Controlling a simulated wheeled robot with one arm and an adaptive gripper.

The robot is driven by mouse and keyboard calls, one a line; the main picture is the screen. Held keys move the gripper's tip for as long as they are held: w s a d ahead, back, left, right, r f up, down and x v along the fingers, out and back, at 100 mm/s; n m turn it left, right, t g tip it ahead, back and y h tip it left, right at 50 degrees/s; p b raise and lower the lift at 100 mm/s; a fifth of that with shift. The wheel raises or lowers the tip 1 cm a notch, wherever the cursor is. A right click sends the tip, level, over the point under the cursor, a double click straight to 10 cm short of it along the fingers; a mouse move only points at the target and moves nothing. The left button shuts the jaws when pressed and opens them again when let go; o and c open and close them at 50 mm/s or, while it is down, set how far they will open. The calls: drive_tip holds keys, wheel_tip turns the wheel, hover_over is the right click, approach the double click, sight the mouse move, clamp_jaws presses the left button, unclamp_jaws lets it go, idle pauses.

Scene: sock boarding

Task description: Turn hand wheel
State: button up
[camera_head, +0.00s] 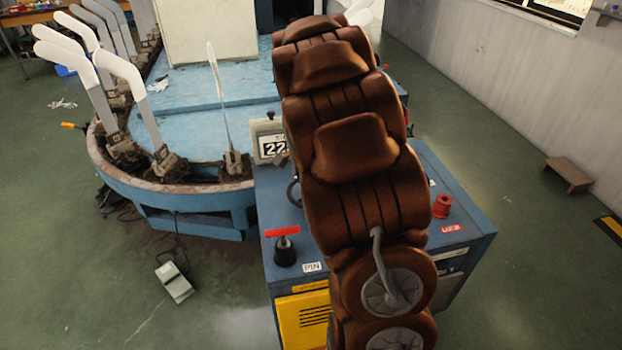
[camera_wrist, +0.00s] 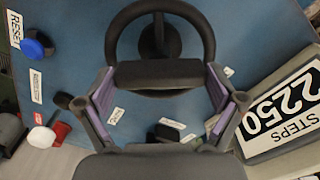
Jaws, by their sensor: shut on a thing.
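The hand wheel (camera_wrist: 206,32) is a black ring with a dark hub, on the blue machine top in the wrist view. A thick dark bar crosses its near side. The two fingers of my gripper (camera_wrist: 160,76), with purple pads, come up on either side of this bar and are shut on it. In the head view only the left edge of the hand wheel (camera_head: 291,192) shows beside my brown arm. My gripper is hidden behind the arm there.
A counter (camera_wrist: 285,110) reading 2250 STEPS stands right of the wheel. A blue knob (camera_wrist: 37,45) near a RESET label is at left. The blue cabinet (camera_head: 470,222) carries a red T-handle (camera_head: 283,233) and a red knob (camera_head: 441,207). White sock boards (camera_head: 130,85) stand around the table.

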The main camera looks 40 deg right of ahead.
drive_tip(key=shift+m, duration=0.4)
drive_tip(key=o, duration=0.8)
wheel_tip(320, 180, up, 12)
drive_tip(key=shift+r, duration=0.1)
idle(0.3)
idle(0.5)
